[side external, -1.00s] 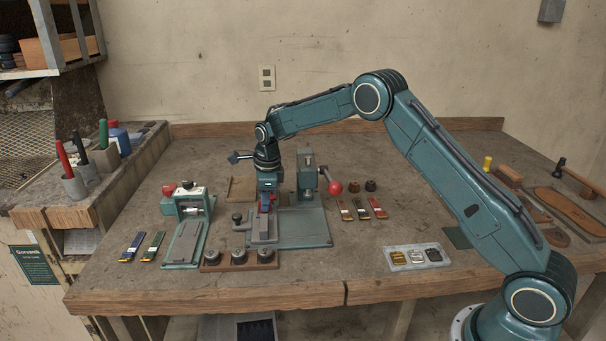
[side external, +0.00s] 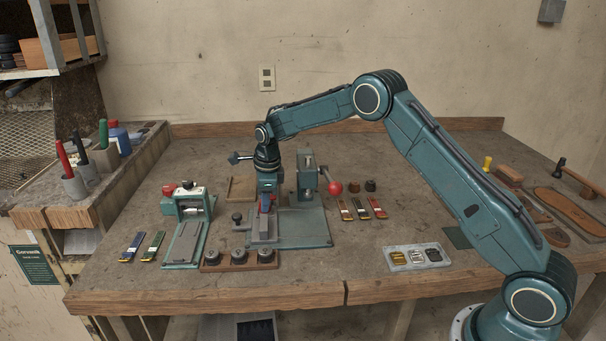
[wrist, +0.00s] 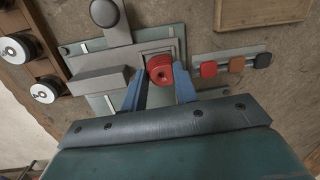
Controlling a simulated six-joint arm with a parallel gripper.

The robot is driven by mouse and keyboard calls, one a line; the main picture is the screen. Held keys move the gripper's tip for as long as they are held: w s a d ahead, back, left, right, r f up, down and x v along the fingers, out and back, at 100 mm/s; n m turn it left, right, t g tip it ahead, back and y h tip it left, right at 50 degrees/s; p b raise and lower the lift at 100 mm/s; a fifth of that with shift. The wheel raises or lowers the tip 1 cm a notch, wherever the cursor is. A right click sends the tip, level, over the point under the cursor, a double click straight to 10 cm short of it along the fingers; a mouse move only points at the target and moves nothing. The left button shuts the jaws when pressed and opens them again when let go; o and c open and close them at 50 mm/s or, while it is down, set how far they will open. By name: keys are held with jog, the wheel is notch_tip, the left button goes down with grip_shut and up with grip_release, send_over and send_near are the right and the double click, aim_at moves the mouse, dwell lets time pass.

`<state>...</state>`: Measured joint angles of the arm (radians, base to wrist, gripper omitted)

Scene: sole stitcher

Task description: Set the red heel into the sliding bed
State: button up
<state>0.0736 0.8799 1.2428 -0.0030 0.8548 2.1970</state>
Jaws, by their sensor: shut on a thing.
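The red heel (wrist: 160,69) is a small rounded red piece with a dark hole or mark. In the wrist view it sits between the tips of the blue fingers. My gripper (wrist: 160,88) is shut on it, over the grey sliding bed (wrist: 103,79) and its recess. In the side external view, my gripper (side external: 265,204) points down over the sliding bed (side external: 263,236) of the stitcher, and the heel is too small to make out there. I cannot tell whether the heel touches the bed's floor.
A grey strip holds another red heel (wrist: 208,69), a brown one (wrist: 236,64) and a dark one (wrist: 262,60). A black knob (wrist: 104,12) stands beside the bed. A red-ball lever (side external: 335,187) is to the right. A wooden spool block (side external: 240,266) lies in front.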

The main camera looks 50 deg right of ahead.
jog(key=shift+f, duration=0.45)
jog(key=o, duration=0.7)
jog(key=r, duration=0.3)
jog(key=s+r, duration=0.1)
jog(key=r, duration=0.7)
jog(key=shift+s, duration=0.4)
dwell(0.6)
jog(key=shift+a, duration=0.1)
dwell(0.3)
